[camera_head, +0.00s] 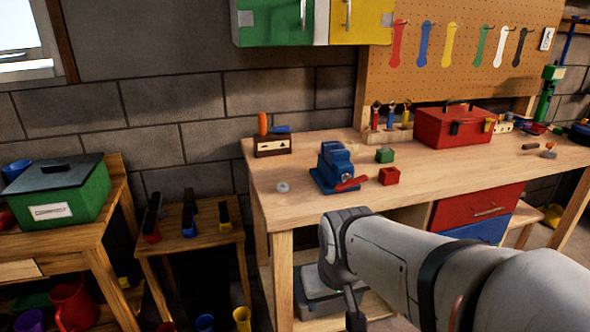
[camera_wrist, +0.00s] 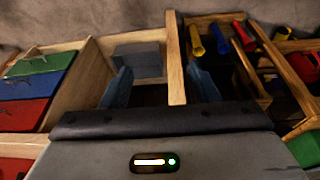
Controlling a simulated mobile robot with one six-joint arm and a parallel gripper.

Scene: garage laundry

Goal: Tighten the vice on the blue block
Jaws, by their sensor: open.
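The blue vice (camera_head: 335,165) stands on the wooden workbench (camera_head: 290,209), near its left end. Its red handle (camera_head: 351,184) sticks out at the front right, lying nearly level. I cannot make out a separate blue block in its jaws. My gripper (camera_head: 355,312) hangs low in front of the bench, below the vice and apart from it, partly cut off by the picture's bottom edge. In the wrist view my gripper (camera_wrist: 160,85) has its two blue-grey fingers spread with nothing held between them. The vice does not show in the wrist view.
A green block (camera_head: 385,155) and a red block (camera_head: 389,176) sit right of the vice. A grey round piece (camera_head: 282,187) lies to its left. A brown box (camera_head: 272,146) and a red toolbox (camera_head: 453,125) stand farther back. The bench's front left is clear.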

